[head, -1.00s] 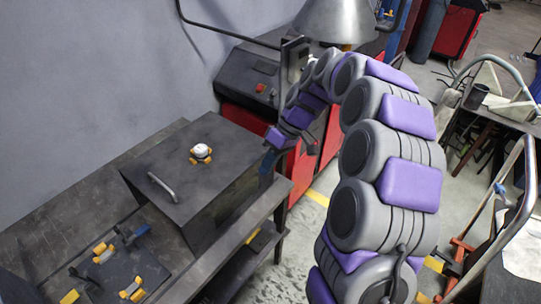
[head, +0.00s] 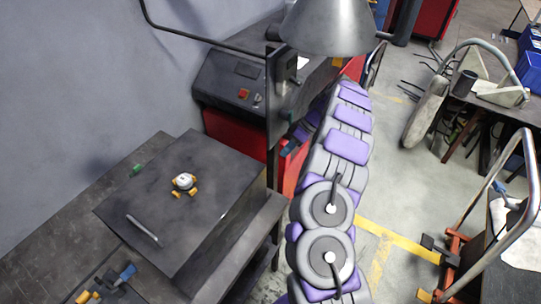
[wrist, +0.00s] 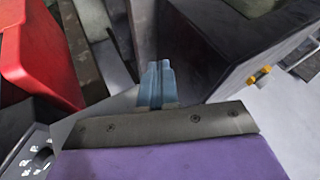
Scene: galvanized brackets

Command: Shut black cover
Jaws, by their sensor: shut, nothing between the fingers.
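A black box-like cover (head: 130,197) with a grey bar handle (head: 143,230) sits on the workbench in the head view. Its flat top looks level, and I see no open gap along the edges that show. A small white round piece with orange feet (head: 184,183) rests on top. My gripper (wrist: 156,84) shows in the wrist view with its blue-grey fingers together and nothing between them. A dark box side (wrist: 225,50) stands to its right there, apart from the fingers.
A red machine with a black control top (head: 232,82) stands behind the box, with a dark upright panel (head: 282,100) beside my arm. A metal lamp shade (head: 330,28) hangs above. A tube-framed cart (head: 515,210) stands at right. Floor between is clear.

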